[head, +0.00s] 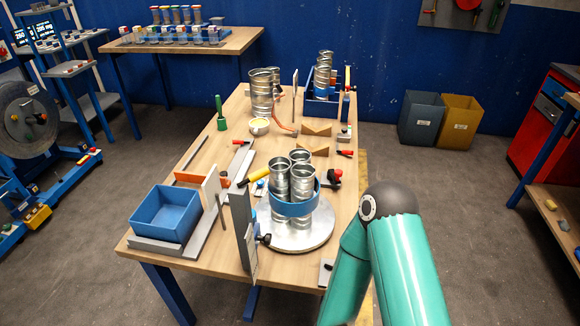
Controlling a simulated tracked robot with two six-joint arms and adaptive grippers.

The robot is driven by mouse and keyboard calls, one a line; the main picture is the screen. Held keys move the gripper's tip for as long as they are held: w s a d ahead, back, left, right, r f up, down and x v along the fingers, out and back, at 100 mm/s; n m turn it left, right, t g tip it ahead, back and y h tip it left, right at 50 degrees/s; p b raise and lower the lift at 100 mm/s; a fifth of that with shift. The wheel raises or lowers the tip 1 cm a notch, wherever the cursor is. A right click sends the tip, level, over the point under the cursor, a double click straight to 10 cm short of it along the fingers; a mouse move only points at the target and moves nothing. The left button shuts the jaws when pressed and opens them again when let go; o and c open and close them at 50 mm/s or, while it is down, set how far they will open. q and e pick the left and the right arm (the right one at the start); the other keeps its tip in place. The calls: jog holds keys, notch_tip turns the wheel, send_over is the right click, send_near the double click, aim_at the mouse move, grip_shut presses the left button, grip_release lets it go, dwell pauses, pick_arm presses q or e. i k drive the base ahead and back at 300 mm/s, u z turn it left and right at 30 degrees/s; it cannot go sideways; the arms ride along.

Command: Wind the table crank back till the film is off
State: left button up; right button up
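A round grey turntable (302,239) sits on the near part of the wooden workbench. Several shiny spiral duct pieces (280,178) stand upright on it, close together. A blue band (291,208) runs around their lower half. A dark knob (264,239) shows at the turntable's left edge, and a red and black handle (334,176) lies behind it at the right. I cannot tell which of these, if either, is the crank. Clear film cannot be made out apart from the blue band. A teal arm of mine is at the lower right, its gripper out of frame. My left gripper is out of view.
A blue bin (166,214) and upright grey plates (242,226) stand left of the turntable. Tools and wooden wedges (317,128) lie behind it. More ducts (261,93) stand at the far end. Grey and yellow bins (460,122) are on the floor at the right.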

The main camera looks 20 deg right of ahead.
aim_at(332, 175)
jog(key=z, duration=0.45)
jog(key=i, duration=0.15)
jog(key=u, duration=1.9)
jog(key=k, duration=2.3)
jog(key=z, duration=1)
jog(key=i, duration=1)
jog(key=u, duration=0.05)
